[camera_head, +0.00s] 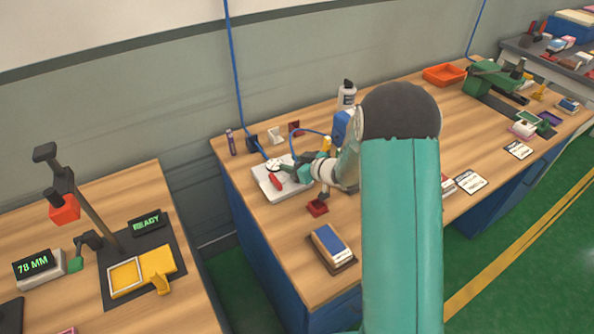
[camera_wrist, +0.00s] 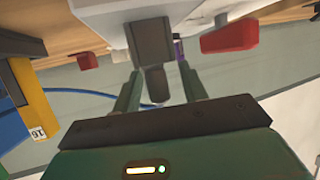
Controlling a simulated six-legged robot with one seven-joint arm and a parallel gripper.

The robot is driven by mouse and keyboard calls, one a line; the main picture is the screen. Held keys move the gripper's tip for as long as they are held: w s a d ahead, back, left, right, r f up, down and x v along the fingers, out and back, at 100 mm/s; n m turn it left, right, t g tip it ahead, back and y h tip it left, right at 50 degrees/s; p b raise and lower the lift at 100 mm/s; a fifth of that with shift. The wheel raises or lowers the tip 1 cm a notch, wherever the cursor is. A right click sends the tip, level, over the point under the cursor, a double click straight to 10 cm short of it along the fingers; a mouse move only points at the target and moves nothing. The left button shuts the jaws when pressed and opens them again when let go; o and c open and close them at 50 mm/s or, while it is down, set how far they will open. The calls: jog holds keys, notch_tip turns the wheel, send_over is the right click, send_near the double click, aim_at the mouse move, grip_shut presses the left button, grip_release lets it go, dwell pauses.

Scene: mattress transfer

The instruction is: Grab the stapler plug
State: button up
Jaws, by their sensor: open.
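In the wrist view, a dark grey stepped cylinder (camera_wrist: 153,45), which looks like the stapler plug, sticks out of a white block (camera_wrist: 98,12). My gripper (camera_wrist: 160,74) is open, with one finger on each side of the cylinder's narrower end. Gaps show between that end and both fingers. In the head view, my gripper (camera_head: 287,170) is over the white block (camera_head: 292,190) on the middle bench, and the cylinder cannot be made out there.
A red lever (camera_wrist: 229,36) sticks out beside the cylinder. A blue hose (camera_head: 237,75) hangs down to the bench. A small red block (camera_head: 317,208) lies in front of the white block. Bare wood (camera_head: 280,225) lies at the bench's near left.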

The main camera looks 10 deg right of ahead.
grip_shut()
jog(key=shift+r, duration=0.1)
